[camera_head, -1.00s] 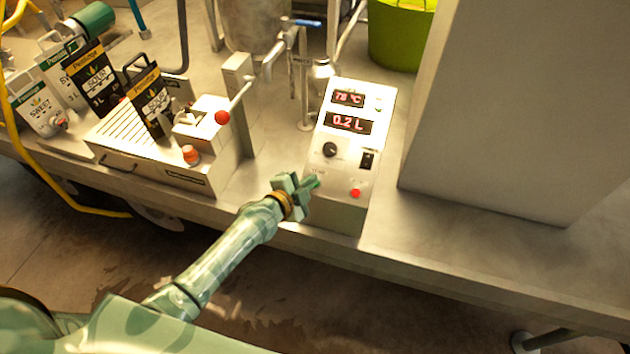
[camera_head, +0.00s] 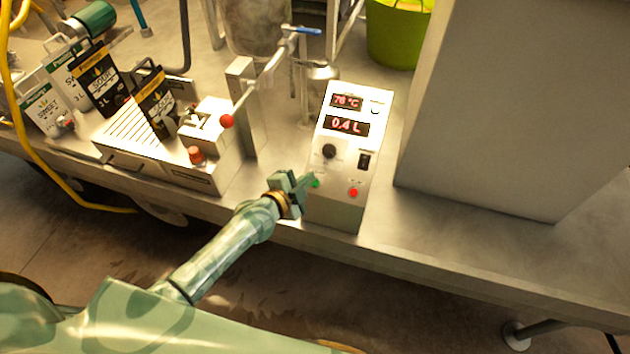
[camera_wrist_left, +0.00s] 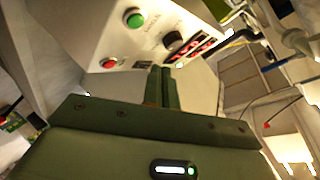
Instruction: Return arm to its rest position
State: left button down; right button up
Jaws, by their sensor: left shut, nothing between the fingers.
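My left gripper (camera_head: 304,187) is at the lower left of the white control box, just in front of it near the green button (camera_head: 315,183). Its fingers are shut with nothing between them. In the left wrist view the closed fingers (camera_wrist_left: 160,82) point toward the control box (camera_wrist_left: 90,25), apart from the green button (camera_wrist_left: 133,18) and the red button (camera_wrist_left: 108,63). The control box (camera_head: 345,200) has displays reading 76 °C and 0.4 L, a black knob (camera_head: 329,151) and a lit red button (camera_head: 353,192). My right gripper is not in view.
A filler with a red-knobbed lever (camera_head: 227,121) and an orange-red button (camera_head: 196,155) stands left of the box. Several juice bags (camera_head: 100,80) are at the far left. A green bucket (camera_head: 398,35) and a large grey block (camera_head: 500,110) are behind and right. The trailer edge runs in front.

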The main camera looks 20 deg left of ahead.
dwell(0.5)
pick_arm(q)
jog(key=s+a+f+n+g+y+b, duration=0.1)
jog(key=s+a+f+n+g, duration=0.15)
jog(key=s+f, duration=0.4)
jog(key=s+a+f+n+g+y+b, duration=0.15)
jog(key=s+f+n, duration=0.25)
jog(key=f, duration=0.6)
jog(key=s+a+f+n+g+y+b, duration=0.1)
jog(key=s+a+f+n+g, duration=0.2)
jog(key=s+f, duration=0.45)
jog(key=s+f+g+b, duration=0.1)
jog(key=s+f, duration=0.4)
jog(key=s, duration=0.5)
jog(key=s+a+f+n+g+y+b, duration=0.1)
jog(key=s+f+g+b, duration=0.1)
jog(key=s+f, duration=0.4)
jog(key=s+a+f+n+g+b, duration=0.1)
jog(key=s+f, duration=0.4)
jog(key=s, duration=1)
jog(key=shift+a+f+g+b, duration=0.25)
jog(key=shift+f+g+b, duration=0.15)
jog(key=shift+g, duration=0.5)
